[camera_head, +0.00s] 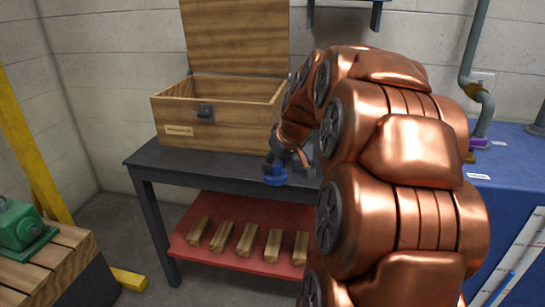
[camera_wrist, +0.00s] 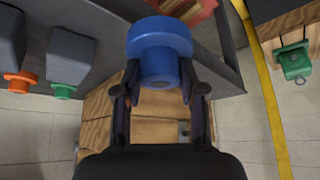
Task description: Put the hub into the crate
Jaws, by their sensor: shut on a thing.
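The hub is a blue, round, flanged piece (camera_head: 275,176). It also shows large in the wrist view (camera_wrist: 159,42), between the fingertips. My gripper (camera_head: 279,163) is shut on it and holds it near the front edge of the dark table, in front of and to the right of the crate. The two fingers show in the wrist view (camera_wrist: 161,88), one on each side of the hub. The wooden crate (camera_head: 183,112) stands on the table with its lid raised against the wall. Its inside is mostly hidden in the head view. Part of its wood shows behind my fingers (camera_wrist: 98,130).
The dark table (camera_head: 150,160) has a red lower shelf (camera_head: 190,249) with several wooden blocks. Grey motors with an orange (camera_wrist: 19,82) and a green (camera_wrist: 64,89) end show at left in the wrist view. A green motor (camera_head: 20,225) sits on a wooden stand. A blue bench (camera_head: 510,170) is at right.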

